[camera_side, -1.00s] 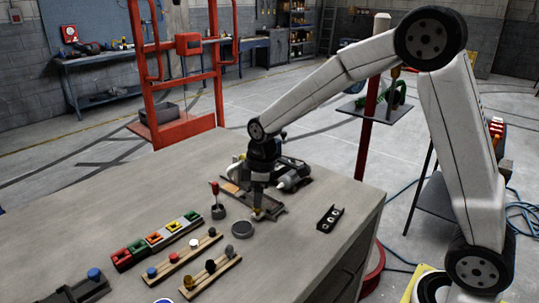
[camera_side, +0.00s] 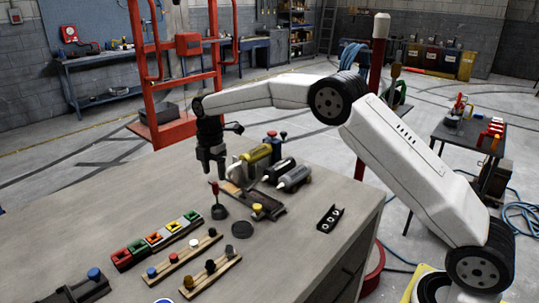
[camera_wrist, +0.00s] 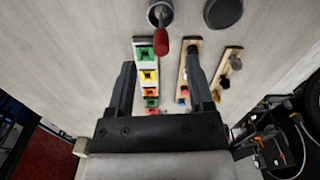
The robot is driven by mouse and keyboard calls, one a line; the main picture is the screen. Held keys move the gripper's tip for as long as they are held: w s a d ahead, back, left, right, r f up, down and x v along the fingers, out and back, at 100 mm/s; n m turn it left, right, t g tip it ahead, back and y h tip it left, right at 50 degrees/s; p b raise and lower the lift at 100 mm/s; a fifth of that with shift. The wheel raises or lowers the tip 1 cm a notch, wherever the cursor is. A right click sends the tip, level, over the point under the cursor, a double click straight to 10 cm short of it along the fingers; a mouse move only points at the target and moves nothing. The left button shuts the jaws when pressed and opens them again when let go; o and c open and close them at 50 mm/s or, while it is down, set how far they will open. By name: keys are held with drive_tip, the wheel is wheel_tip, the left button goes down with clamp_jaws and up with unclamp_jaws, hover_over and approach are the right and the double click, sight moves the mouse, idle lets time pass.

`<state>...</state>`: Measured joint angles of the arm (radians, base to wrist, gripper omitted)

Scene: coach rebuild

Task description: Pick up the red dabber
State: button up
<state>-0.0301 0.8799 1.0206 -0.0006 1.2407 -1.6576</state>
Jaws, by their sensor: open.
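The red dabber (camera_side: 215,188) stands upright in a small dark round cup (camera_side: 219,212) on the bench. In the wrist view the dabber (camera_wrist: 162,42) shows its red handle pointing towards the camera, and the cup (camera_wrist: 160,12) is at the top edge. My gripper (camera_side: 213,172) is open and empty, pointing down just above the dabber's handle. In the wrist view the two fingers of my gripper (camera_wrist: 160,62) are spread wide, with the red handle between their tips in the picture, apart from both.
A grey disc (camera_side: 242,230) and a dark tray (camera_side: 272,212) with a yellow knob (camera_side: 257,207) lie right of the cup. A row of coloured blocks (camera_side: 155,239) and wooden racks (camera_side: 213,277) with knobs lie in front. A black bracket (camera_side: 330,218) is far right.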

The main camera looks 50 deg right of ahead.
sight(216, 194)
drive_tip(key=shift+w, duration=0.2)
drive_tip(key=shift+f, duration=0.15)
drive_tip(key=shift+f, duration=1.2)
drive_tip(key=shift+f, duration=0.1)
drive_tip(key=shift+s+a+f, duration=0.1)
drive_tip(key=shift+s+f, duration=0.05)
drive_tip(key=shift+f, duration=1.1)
drive_tip(key=shift+s+f, duration=0.1)
drive_tip(key=shift+f, duration=1.15)
clamp_jaws()
